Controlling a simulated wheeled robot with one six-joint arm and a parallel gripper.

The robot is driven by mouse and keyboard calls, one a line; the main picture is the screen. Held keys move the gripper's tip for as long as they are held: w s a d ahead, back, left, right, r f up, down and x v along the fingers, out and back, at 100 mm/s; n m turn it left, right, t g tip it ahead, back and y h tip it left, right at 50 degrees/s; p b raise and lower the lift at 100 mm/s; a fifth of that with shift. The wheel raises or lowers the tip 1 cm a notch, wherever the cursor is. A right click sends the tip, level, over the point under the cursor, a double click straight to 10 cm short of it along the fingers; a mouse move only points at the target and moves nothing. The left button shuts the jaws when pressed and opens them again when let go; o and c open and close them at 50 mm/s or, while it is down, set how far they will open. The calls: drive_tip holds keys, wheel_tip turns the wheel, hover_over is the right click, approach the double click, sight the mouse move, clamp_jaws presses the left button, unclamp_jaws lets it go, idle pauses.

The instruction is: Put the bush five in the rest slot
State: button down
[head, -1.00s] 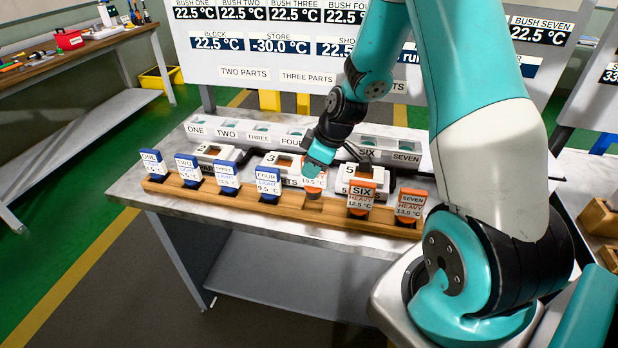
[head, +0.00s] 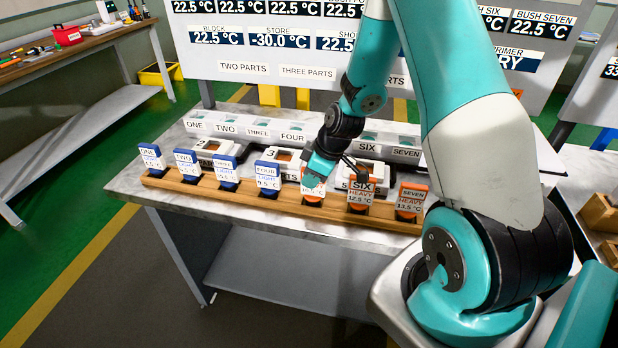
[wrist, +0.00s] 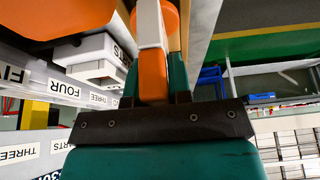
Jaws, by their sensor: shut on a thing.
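Bush five (head: 312,197) is an orange-bodied piece with a white label, partly covered by my gripper (head: 316,182). My gripper is shut on it, pointing down, and its teal fingers flank the orange and white piece in the wrist view (wrist: 152,75). The wooden rack (head: 250,202) runs along the bench front. Bush five is at the rack between bush four (head: 267,176) and bush six (head: 360,195). Its lower end is at rack height; I cannot tell whether it is fully seated. The slot beneath it is hidden.
Blue bushes one (head: 151,158), two (head: 187,165) and three (head: 224,173) stand left in the rack, orange seven (head: 412,200) right. Behind are white part fixtures (head: 288,157) and a numbered white block row (head: 258,131). A display board (head: 235,87) stands behind the bench.

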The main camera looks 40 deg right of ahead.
drive_tip(key=c, duration=1.1)
unclamp_jaws()
drive_tip(key=shift+o, duration=0.2)
drive_tip(key=shift+r, duration=0.1)
drive_tip(key=shift+r, duration=0.2)
drive_tip(key=v, duration=1.2)
drive_tip(key=s+a+r+g+y, duration=0.1)
drive_tip(key=s+a+r, duration=0.25)
drive_tip(key=a, duration=0.45)
drive_tip(key=s+a+r, duration=0.2)
drive_tip(key=a+r, duration=0.2)
drive_tip(key=a, duration=0.4)
drive_tip(key=s+a+r+g, duration=0.2)
drive_tip(key=s+a+r, duration=0.2)
drive_tip(key=s+a, duration=0.6)
drive_tip(key=s, duration=0.3)
drive_tip(key=shift+s+m, duration=0.15)
drive_tip(key=shift+m, duration=0.15)
drive_tip(key=shift+a+r, duration=0.1)
drive_tip(key=shift+r, duration=0.05)
